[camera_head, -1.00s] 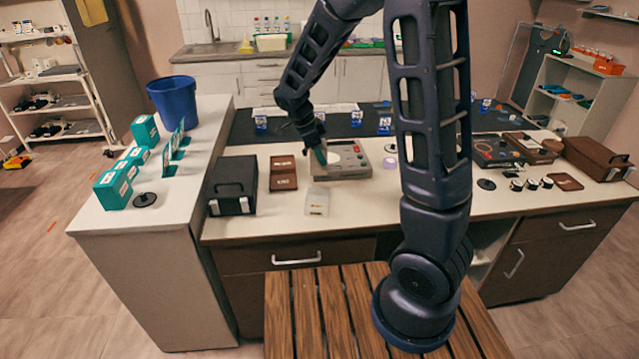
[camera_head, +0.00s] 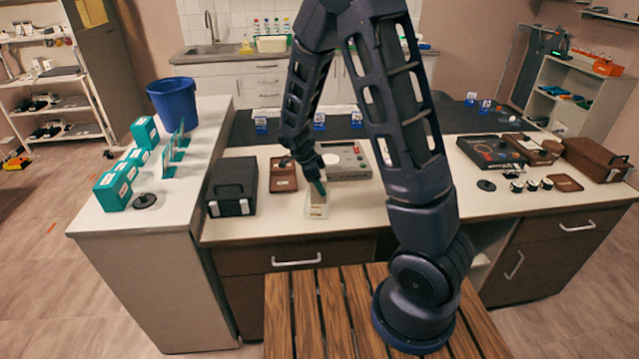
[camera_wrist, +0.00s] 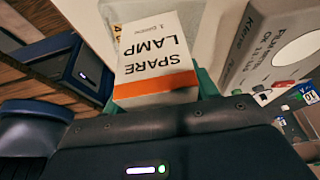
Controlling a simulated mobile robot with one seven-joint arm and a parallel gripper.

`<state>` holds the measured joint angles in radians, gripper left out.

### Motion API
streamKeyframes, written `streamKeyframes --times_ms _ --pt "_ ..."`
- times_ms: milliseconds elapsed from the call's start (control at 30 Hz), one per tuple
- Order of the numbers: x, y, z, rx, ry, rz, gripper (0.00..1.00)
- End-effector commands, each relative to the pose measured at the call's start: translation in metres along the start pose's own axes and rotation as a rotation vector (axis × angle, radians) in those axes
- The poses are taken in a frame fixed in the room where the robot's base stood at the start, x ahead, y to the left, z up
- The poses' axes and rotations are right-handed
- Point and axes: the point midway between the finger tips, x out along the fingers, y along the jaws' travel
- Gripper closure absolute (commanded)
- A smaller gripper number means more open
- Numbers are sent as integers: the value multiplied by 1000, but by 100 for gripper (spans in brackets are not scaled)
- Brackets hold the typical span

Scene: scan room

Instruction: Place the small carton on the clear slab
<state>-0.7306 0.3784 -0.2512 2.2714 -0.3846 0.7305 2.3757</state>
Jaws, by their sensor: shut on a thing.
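The small carton (camera_wrist: 158,55), white with an orange band and the words "SPARE LAMP", fills the middle of the wrist view. My gripper (camera_wrist: 157,95) is shut on it, with teal finger pads at its sides. In the head view my gripper (camera_head: 319,186) points down over the clear slab (camera_head: 316,211), a pale see-through block near the counter's front edge. The carton is hard to make out there, largely merged with the fingers and slab. Whether it touches the slab cannot be told. A pale surface behind the carton in the wrist view is partly hidden.
A grey device (camera_head: 352,150) stands just behind the slab. A brown case (camera_head: 283,180) and a black box (camera_head: 232,190) stand to the left. The counter (camera_head: 420,212) has free room right of the slab, partly behind my arm.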

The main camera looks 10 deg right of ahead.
Motion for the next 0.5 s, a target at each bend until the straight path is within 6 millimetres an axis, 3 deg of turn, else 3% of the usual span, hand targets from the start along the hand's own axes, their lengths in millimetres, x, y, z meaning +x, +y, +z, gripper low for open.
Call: streamKeyframes --times_ms 300,333,433,500 --pt "2 0 1 0 0 -1 65" --pt "2 0 1 0 -1 -1 37" --pt "2 0 1 0 -1 -1 19" --pt "2 0 1 0 -1 -1 19"
